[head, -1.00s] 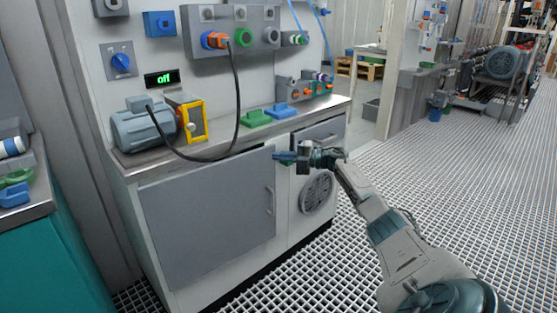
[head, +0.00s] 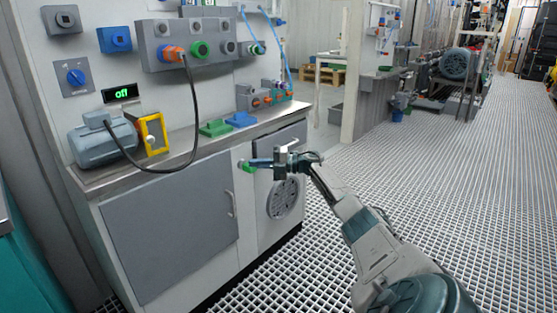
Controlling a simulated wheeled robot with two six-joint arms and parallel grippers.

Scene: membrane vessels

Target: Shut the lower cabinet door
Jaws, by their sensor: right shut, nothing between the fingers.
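The lower cabinet door (head: 170,225) is a flat grey panel under the workbench, with an upright handle (head: 232,203) near its right edge. It looks flush or nearly flush with the white cabinet front; a small gap cannot be ruled out. My right gripper (head: 261,163) is shut and empty. It points left, in front of the cabinet front, just right of the door's upper right corner. A small green piece (head: 246,166) shows at its fingertips; I cannot tell what it belongs to or whether they touch. My left gripper is not in view.
The worktop (head: 188,150) carries a blue-grey motor (head: 105,140), a yellow-framed block (head: 153,135) and green and blue pieces. A round vent (head: 283,198) is in the right panel. The grating floor (head: 420,200) to the right is open.

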